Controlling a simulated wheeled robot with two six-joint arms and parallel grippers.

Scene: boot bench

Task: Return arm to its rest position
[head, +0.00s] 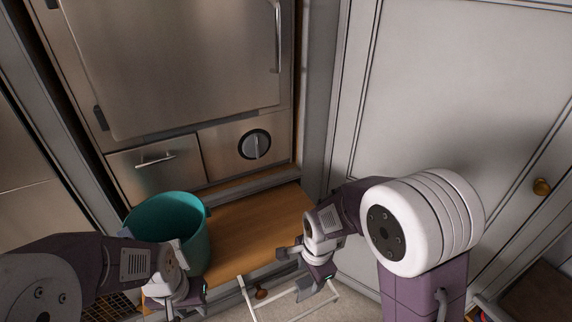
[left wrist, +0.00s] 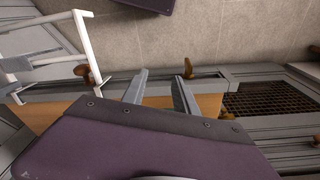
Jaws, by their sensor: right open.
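My left gripper (head: 182,300) is low at the left of the head view, in front of a teal bucket (head: 180,212). In the left wrist view its two fingers (left wrist: 160,78) are apart with nothing between them. My right gripper (head: 306,272) is open and empty, near the front right corner of the wooden bench top (head: 255,222). The bench top also shows in the left wrist view (left wrist: 207,104). The bucket stands upright on the bench top, its lower left part hidden by my left arm.
A white wire frame (head: 275,306) stands on the floor in front of the bench, below my right gripper; it also shows in the left wrist view (left wrist: 85,42). A wooden knob (head: 261,294) is on the bench front. A steel cabinet (head: 185,65) rises behind. A grey door (head: 440,90) is at right.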

